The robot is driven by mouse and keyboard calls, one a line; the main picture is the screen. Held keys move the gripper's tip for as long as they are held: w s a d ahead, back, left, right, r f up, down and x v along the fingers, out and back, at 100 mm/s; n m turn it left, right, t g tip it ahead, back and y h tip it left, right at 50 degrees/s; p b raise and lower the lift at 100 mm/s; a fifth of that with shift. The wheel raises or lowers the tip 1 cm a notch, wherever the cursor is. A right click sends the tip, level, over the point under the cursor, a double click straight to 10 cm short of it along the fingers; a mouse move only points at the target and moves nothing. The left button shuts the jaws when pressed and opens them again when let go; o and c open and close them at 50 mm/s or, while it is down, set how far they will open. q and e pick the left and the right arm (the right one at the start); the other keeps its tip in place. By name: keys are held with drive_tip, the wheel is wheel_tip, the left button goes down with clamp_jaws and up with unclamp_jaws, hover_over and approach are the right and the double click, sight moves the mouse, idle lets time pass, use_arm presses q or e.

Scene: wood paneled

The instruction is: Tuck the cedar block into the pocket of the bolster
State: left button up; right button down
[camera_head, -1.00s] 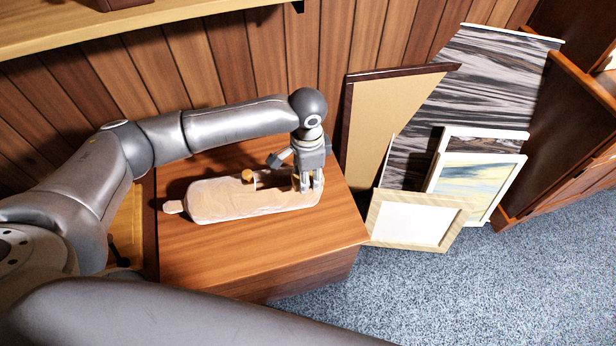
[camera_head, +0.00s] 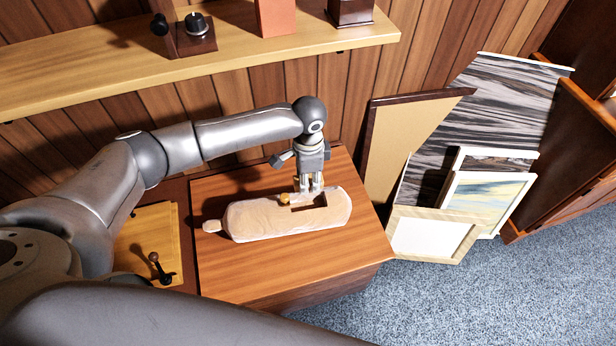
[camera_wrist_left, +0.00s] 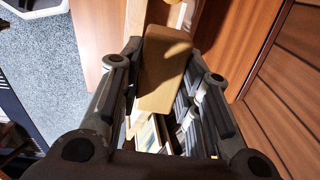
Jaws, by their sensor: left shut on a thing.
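The pale, log-shaped bolster (camera_head: 262,220) lies on the wooden chest top in the head view, with a tied end at its left. Its dark rectangular pocket (camera_head: 312,206) opens upward near the right end. A small round yellow-orange thing (camera_head: 284,199) sits at the pocket's left. My left gripper (camera_head: 309,187) points down at the pocket's far edge. In the left wrist view, the tan cedar block (camera_wrist_left: 164,70) is between its fingers, and the gripper is shut on it. The fingers hide the block in the head view, so its height over the pocket cannot be told. My right gripper is out of view.
The chest top (camera_head: 355,250) is clear around the bolster. A wall shelf (camera_head: 250,57) with several objects runs behind. Framed pictures (camera_head: 430,235) and boards lean at the right. A wooden board with a dark handle (camera_head: 158,266) is at the left.

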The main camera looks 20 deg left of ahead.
sight(288, 214)
use_arm(q)
drive_tip(key=shift+r+p, duration=0.15)
drive_tip(key=shift+p, duration=0.3)
drive_tip(key=shift+f+b, duration=1.4)
drive_tip(key=shift+f, duration=2.55)
drive_tip(key=shift+p, duration=0.7)
drive_tip(key=o, duration=1.1)
